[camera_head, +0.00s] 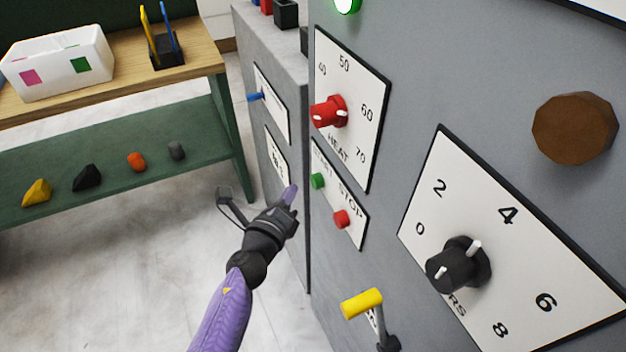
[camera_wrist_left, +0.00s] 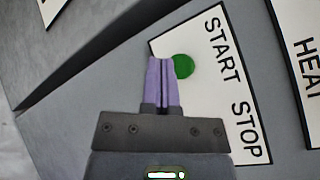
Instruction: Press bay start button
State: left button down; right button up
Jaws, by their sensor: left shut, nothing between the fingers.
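The green start button (camera_head: 318,181) sits on a white START/STOP plate (camera_head: 352,222) on the grey press front, with the red stop button (camera_head: 341,218) below and right of it. In the left wrist view the green button (camera_wrist_left: 183,66) lies just right of my left fingertips, under the word START. My left gripper (camera_head: 291,193) has its purple fingers shut and empty, pointing at the panel. It shows large in the left wrist view (camera_wrist_left: 161,62). Whether the tips touch the panel I cannot tell. My right gripper is not in view.
A red HEAT knob (camera_head: 329,112) is above the buttons. A black dial (camera_head: 458,265) and a yellow-handled lever (camera_head: 362,303) are right and below. A brown knob (camera_head: 575,129) sticks out at upper right. A workbench with a white box (camera_head: 58,62) stands left.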

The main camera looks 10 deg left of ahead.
pick_arm(q)
jog(key=s+a, duration=0.2)
jog(key=shift+a, duration=0.4)
jog(key=shift+w, duration=0.1)
dwell(0.4)
jog(key=s+a+f+n+g+y, duration=0.1)
jog(key=s+f+n+g, duration=0.3)
jog(key=s+f+n, duration=0.65)
jog(key=s+a+f+n+g+y, duration=0.15)
jog(key=s+f+n+g, duration=0.5)
jog(key=f, duration=0.65)
jog(key=s+f+n+g, duration=0.3)
jog(key=s+f+n, duration=0.1)
jog(key=s, duration=0.8)
jog(key=s+a+f+n+g, duration=0.1)
jog(key=s+f+n+g, duration=0.2)
jog(key=s, duration=1)
jog(key=shift+s+a+f+n+y, duration=0.25)
jog(key=shift+f+n+y, duration=0.1)
jog(key=shift+f+n, duration=0.35)
jog(key=shift+r, duration=0.1)
